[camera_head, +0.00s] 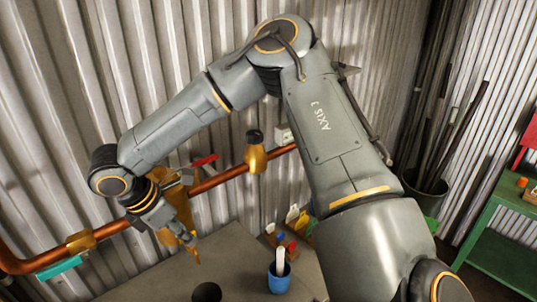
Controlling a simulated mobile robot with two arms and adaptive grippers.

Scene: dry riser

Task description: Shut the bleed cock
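A copper pipe (230,178) runs along the corrugated wall with brass fittings on it. A brass valve body (177,205) with a red lever (204,161) sits mid-pipe, partly hidden behind my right wrist. A small yellow piece (194,252) hangs low in front of it, at my fingertips; it may be the bleed cock's lever, but I cannot tell for sure. My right gripper (185,236) points down at this piece, touching or very close. Its fingers look close together, and their grip is unclear. My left gripper is out of view.
A teal lever (60,268) is on the pipe at left, and a brass fitting (255,157) stands right of the valve. A blue cup (280,278) and small coloured items (287,243) stand on the grey surface (235,255) below. A green bench (500,228) is at right.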

